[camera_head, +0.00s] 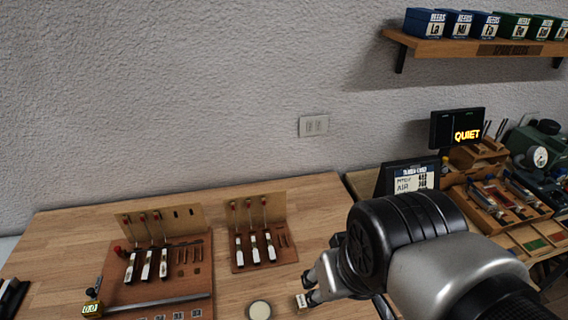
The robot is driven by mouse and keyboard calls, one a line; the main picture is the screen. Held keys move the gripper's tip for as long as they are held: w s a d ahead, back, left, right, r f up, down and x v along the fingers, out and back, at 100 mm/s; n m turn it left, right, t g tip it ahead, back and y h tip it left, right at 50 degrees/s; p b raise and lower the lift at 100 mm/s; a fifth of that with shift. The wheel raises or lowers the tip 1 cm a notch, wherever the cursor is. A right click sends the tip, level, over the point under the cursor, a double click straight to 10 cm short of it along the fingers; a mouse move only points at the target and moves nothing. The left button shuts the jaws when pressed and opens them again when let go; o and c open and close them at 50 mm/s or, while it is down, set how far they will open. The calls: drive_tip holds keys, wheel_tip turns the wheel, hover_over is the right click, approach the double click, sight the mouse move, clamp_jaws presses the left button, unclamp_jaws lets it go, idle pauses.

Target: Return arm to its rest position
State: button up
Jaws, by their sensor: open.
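My arm comes in from the lower right, and its thick silver and black links cover much of that corner. My gripper (308,289) is at the end of it, low over the front right part of the wooden table (60,250). It is open, and its fingers point left and down. A small pale block (301,301) shows right at the fingertips; I cannot tell whether it touches them. A round pale disc (260,310) lies just left of the gripper.
Left of the gripper stand a small rack (258,250) with white-tipped pieces and a larger board (165,280) with similar pieces. A dark display (408,180) stands behind my arm. Tool trays (500,200) fill the right. A shelf (470,47) with boxes hangs above.

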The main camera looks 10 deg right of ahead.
drive_tip(key=shift+s+r, duration=0.2)
drive_tip(key=shift+s, duration=0.3)
drive_tip(key=shift+s+r, duration=0.2)
drive_tip(key=shift+s, duration=0.25)
